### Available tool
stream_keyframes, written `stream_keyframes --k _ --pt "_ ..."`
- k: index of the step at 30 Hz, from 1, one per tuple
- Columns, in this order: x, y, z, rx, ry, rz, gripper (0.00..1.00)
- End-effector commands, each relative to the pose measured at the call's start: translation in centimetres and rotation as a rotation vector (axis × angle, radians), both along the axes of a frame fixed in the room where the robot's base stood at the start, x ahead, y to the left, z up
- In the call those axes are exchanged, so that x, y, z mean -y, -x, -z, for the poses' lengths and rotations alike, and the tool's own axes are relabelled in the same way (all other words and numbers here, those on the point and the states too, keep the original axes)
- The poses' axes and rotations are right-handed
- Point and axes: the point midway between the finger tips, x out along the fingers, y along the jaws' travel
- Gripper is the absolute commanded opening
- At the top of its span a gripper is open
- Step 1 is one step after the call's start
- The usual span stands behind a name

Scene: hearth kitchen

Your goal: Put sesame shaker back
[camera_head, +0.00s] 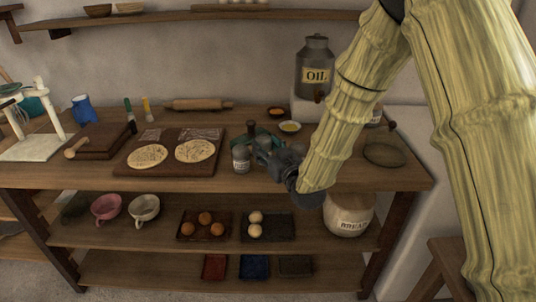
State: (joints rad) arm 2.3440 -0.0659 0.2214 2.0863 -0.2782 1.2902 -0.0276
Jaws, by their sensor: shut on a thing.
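A small glass shaker (241,159) with a grey top and a pale label is at the front of the wooden worktop, just right of the dough board. I take it for the sesame shaker; its label is too small to read. My gripper (257,153) reaches in from the right, low over the worktop, and is shut on this shaker. The shaker looks upright. I cannot tell whether its base touches the worktop. The fingertips are dark, small and partly hidden.
The dough board (168,167) with flatbreads lies left. A yellow-filled bowl (290,127), a small dark bowl (276,112) and the oil canister (315,75) stand behind my gripper. A rolling pin (198,105) lies at the back. A round dark plate (384,154) is right.

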Motion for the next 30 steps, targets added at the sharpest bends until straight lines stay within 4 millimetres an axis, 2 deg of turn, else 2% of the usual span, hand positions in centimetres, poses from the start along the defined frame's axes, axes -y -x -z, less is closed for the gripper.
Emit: stream_keyframes --k 8,14,17,29,30 --pt "0.3 -1.5 0.2 0.001 0.000 0.000 0.22" --pt "0.2 -1.3 2.8 -0.001 0.002 0.000 0.22" --pt "0.2 -1.3 3.5 0.000 0.001 0.000 0.22" --pt "0.2 -1.3 4.0 0.001 0.000 0.000 0.22" --pt "0.2 -1.3 3.9 0.001 0.000 0.000 0.53"
